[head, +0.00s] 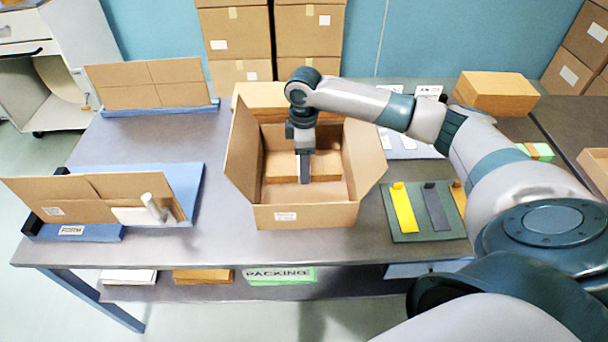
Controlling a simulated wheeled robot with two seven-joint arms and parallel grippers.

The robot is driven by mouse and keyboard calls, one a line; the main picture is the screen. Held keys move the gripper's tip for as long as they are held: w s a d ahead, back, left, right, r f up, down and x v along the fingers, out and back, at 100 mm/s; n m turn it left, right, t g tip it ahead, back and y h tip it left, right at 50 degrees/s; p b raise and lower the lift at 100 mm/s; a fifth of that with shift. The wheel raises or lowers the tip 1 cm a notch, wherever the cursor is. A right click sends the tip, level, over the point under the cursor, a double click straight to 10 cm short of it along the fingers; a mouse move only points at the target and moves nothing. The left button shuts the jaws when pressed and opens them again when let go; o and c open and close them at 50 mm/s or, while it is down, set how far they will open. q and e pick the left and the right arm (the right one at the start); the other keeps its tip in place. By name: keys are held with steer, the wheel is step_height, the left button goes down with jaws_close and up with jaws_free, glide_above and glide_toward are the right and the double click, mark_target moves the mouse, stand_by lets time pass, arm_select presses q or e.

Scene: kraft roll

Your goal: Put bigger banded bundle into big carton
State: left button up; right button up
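The open big carton (286,216) stands mid-table with its side flaps spread outward. Inside it, a flat brown kraft block (283,166) shows below and beside my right gripper. I cannot make out a band on it, so I cannot tell whether it is the bigger banded bundle. My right gripper (304,180) comes in from the right and points straight down into the carton. Its fingers overlap the block in the picture; whether they are open, or touch it, is unclear. My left gripper is not in view.
A green mat (407,238) with yellow and grey strips lies right of the carton. A kraft stack (258,92) is behind it, and a kraft block (497,88) sits back right. Folded cardboard (95,190) stands on a blue stand at left.

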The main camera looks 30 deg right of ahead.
steer(key=shift+f, duration=0.75)
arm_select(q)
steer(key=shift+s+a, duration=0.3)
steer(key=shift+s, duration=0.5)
arm_select(e)
steer(key=shift+f, duration=0.1)
steer(key=shift+f, duration=0.25)
arm_select(q)
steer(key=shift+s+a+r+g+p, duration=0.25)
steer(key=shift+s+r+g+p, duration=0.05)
steer(key=shift+p, duration=0.15)
arm_select(e)
steer(key=shift+f, duration=1.55)
steer(key=o, duration=1.2)
steer(key=shift+f, duration=0.1)
